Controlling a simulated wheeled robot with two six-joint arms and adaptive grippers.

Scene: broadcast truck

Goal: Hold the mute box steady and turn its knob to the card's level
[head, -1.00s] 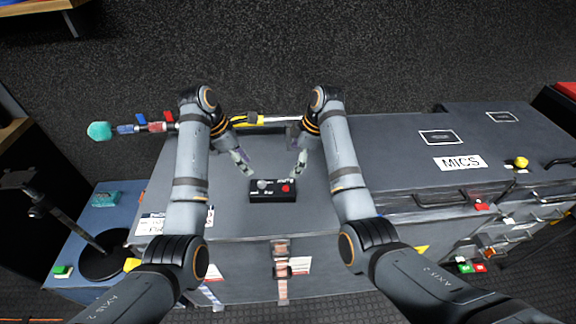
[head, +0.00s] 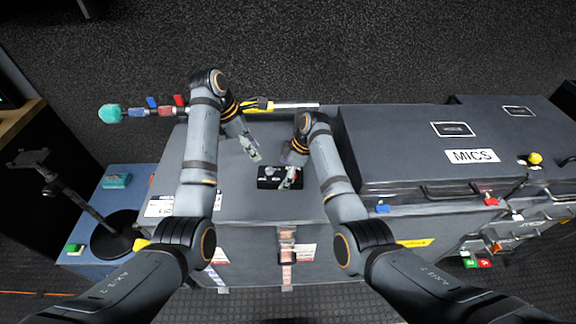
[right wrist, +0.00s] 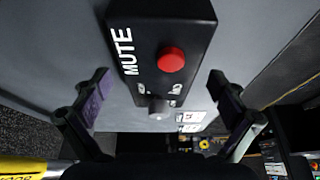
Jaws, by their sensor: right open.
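The black mute box (head: 265,184) lies on the grey case top. The right wrist view shows it (right wrist: 196,12) with white MUTE lettering, a red button (right wrist: 171,60) and a grey knob (right wrist: 158,107). My right gripper (head: 289,176) is over the box's right part and hides the button in the head view. In the right wrist view, its open fingers are on either side of the box, apart from it. My left gripper (head: 251,149) is just beyond the box's far left corner, not touching it; its jaw opening is unclear. A white card (head: 160,206) lies at the case's front left, its print unreadable.
A raised MICS case (head: 395,150) stands to the right. A pole with a teal fuzzy end (head: 110,113) runs along the far edge. A stand with a round black base (head: 118,235) is at the left. The case top around the box is mostly clear.

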